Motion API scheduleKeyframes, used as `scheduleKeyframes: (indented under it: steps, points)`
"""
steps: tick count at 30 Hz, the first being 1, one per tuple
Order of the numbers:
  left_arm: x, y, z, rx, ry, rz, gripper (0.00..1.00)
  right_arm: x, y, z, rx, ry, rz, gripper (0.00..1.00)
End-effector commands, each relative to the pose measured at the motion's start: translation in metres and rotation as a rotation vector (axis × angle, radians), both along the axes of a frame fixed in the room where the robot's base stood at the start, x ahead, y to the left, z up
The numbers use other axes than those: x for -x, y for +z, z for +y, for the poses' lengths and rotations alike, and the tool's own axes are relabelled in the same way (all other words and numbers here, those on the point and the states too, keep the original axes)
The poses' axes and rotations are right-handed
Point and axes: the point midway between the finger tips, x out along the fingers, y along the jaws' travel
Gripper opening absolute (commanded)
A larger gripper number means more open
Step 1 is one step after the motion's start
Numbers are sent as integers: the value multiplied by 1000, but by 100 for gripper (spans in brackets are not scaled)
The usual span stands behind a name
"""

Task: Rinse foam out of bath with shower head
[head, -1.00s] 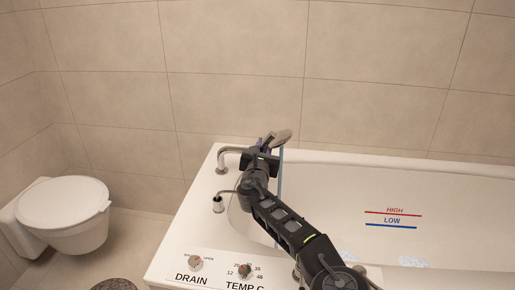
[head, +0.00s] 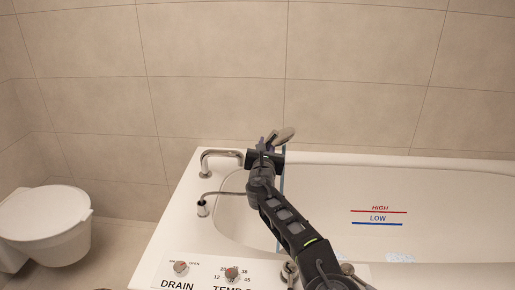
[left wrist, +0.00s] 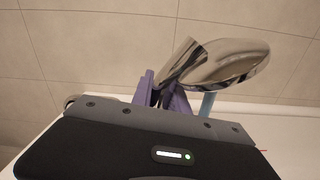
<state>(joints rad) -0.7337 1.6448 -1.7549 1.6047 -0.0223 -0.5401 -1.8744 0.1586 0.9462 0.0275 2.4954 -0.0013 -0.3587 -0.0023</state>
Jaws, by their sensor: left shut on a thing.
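My left gripper (head: 266,144) is shut on the silver shower head (head: 284,135) above the tap end of the bath. In the left wrist view, the purple fingers (left wrist: 163,95) hold its handle and the broad shiny head (left wrist: 232,62) sticks out to the upper right. The bath (head: 440,172) is white, with red HIGH and blue LOW lines on its inner wall. Pale foam (head: 400,257) shows at the lower edge of the view; most of the bath floor is out of sight. No water stream is visible. My right gripper is out of view.
A curved tap (head: 217,154) and a hose fitting (head: 203,208) stand on the bath's left rim. DRAIN (head: 181,268) and TEMP (head: 232,274) knobs are on the front rim. A toilet (head: 45,215) stands at left. Tiled walls close off the back.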

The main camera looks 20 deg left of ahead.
Motion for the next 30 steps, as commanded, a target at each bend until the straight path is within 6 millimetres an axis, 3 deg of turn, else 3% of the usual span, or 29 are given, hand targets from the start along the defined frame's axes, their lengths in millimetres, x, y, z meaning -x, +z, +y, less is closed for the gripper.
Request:
scheduleKeyframes:
  steps: [17,30]
  points:
    - [-8,0,-10,-1,-1,-2,0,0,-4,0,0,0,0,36]
    - [-35,0,-46,-1,-2,-1,0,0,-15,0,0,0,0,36]
